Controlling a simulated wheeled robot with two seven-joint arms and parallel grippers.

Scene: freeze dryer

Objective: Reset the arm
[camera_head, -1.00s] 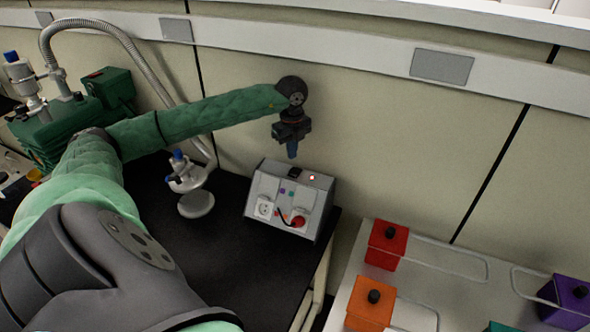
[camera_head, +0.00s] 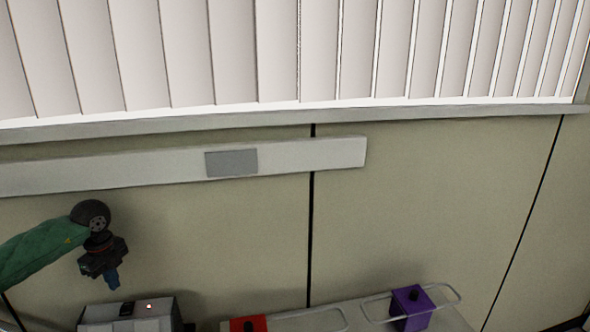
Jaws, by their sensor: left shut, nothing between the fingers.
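My left arm, in a green sleeve, comes in from the lower left. My left gripper (camera_head: 113,284) points down with its blue fingertips together and holds nothing. It hangs in front of the wall, just above the top left of the grey control box (camera_head: 150,312) in the picture. My right arm and gripper are not in view.
A white bench (camera_head: 352,318) at the bottom holds a red block (camera_head: 258,324) and a purple block (camera_head: 411,308), each with a black knob. Thin metal rails stand beside them. A panelled wall (camera_head: 420,200), a white rail (camera_head: 110,174) and window blinds (camera_head: 290,50) fill the back.

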